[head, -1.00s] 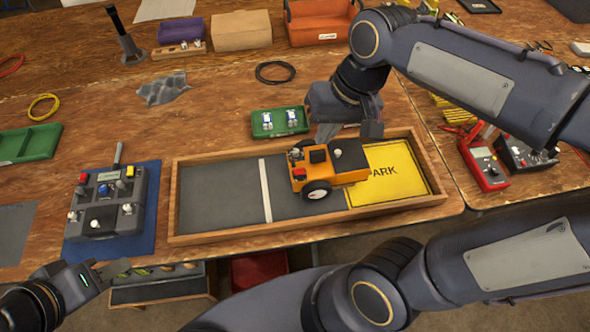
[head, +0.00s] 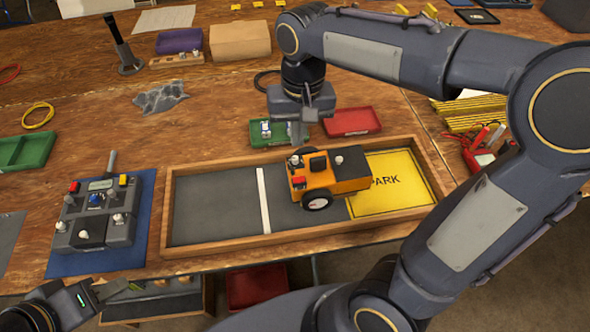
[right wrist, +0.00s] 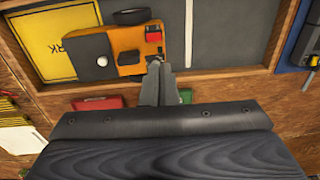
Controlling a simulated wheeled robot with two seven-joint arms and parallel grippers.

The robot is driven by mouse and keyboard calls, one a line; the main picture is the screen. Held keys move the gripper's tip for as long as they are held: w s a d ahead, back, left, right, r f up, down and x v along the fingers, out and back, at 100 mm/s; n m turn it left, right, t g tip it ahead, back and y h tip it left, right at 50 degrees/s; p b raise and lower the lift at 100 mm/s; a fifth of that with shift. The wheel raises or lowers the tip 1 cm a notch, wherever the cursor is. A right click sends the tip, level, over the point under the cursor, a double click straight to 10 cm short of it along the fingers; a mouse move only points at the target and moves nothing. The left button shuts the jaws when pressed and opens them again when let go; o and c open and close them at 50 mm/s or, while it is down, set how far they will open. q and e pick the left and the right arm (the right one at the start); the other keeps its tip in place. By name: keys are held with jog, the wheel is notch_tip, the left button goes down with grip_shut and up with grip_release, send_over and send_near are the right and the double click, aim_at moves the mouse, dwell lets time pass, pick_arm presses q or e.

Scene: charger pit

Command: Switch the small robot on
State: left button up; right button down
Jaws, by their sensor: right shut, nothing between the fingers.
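The small robot (head: 345,186) is orange with black wheels, standing in a wooden-framed pit (head: 200,242). On top it has a red block (head: 299,182), a black block (head: 318,161), a round knob on a dark panel and small metal parts at its far left corner. My right gripper (head: 297,143) is shut and empty above the pit's far edge, just behind that corner. In the right wrist view its fingertips (right wrist: 158,63) appear beside the small robot's edge (right wrist: 125,40), near the red block; contact cannot be told. My left gripper (head: 92,297) is at the lower left, away from the pit.
The yellow PARK pad (head: 395,183) lies at the pit's right end, partly under the small robot. A control box (head: 100,212) sits on a blue mat at left. A green tray (head: 258,140) and a red tray (head: 352,121) stand behind the pit. The pit's left half is clear.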

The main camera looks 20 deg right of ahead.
aim_at(294, 179)
jog(key=f, duration=0.8)
jog(key=f+b, duration=0.1)
jog(key=f, duration=0.3)
jog(key=shift+w+a+f, duration=0.1)
jog(key=shift+a, duration=0.2)
